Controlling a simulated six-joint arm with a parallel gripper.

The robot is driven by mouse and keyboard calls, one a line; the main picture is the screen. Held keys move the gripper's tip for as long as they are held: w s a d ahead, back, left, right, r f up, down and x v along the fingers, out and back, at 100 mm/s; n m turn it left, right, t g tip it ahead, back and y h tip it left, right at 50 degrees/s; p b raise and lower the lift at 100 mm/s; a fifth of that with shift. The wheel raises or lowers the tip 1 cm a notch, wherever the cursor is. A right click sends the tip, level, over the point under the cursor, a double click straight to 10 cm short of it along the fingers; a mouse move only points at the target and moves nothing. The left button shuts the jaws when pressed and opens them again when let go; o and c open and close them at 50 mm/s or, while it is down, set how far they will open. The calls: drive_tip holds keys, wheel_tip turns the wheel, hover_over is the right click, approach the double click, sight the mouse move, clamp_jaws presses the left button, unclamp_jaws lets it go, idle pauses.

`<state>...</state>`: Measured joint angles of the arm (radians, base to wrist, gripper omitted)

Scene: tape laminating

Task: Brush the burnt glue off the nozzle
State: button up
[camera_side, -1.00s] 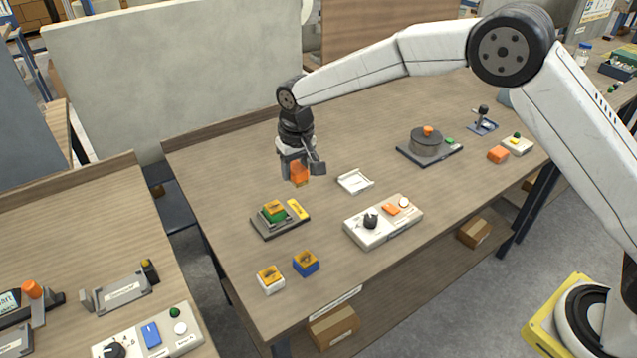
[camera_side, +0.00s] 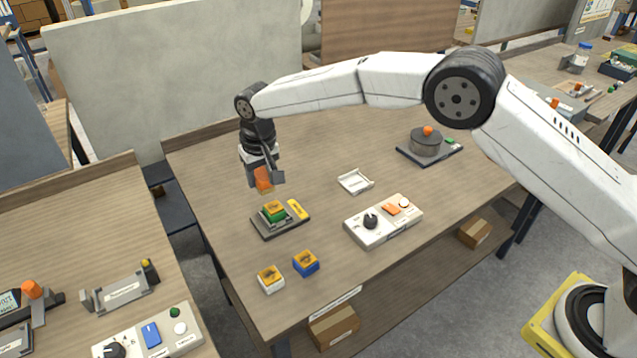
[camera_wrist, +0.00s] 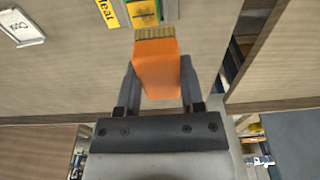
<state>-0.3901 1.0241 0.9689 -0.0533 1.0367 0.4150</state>
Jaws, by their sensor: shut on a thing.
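My gripper (camera_side: 264,177) is shut on an orange brush (camera_wrist: 155,70), with tan bristles at its far end in the wrist view. In the side view the brush (camera_side: 263,184) hangs above the table, behind the small grey station (camera_side: 279,232). That station carries a green block with a yellow-orange top (camera_side: 273,210) and a yellow label strip. The block also shows in the wrist view (camera_wrist: 143,12), just beyond the bristles. I cannot tell whether bristles and block touch in that view; the side view shows them apart. I cannot make out a nozzle or burnt glue.
A white tray (camera_side: 355,181) and a control box (camera_side: 383,222) with knob and buttons lie to the right. A white block (camera_side: 270,280) and a blue block (camera_side: 306,264), both yellow-topped, sit near the front edge. A round grey device (camera_side: 427,142) stands further back.

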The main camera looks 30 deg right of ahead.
sight(266, 211)
drive_tip(key=shift+f, duration=3.1)
drive_tip(key=shift+d+f, duration=0.55)
drive_tip(key=shift+f, duration=0.05)
clamp_jaws()
drive_tip(key=shift+d, duration=1.5)
drive_tip(key=shift+a, duration=1.95)
drive_tip(key=shift+a+r, duration=0.15)
drive_tip(key=shift+r, duration=3.95)
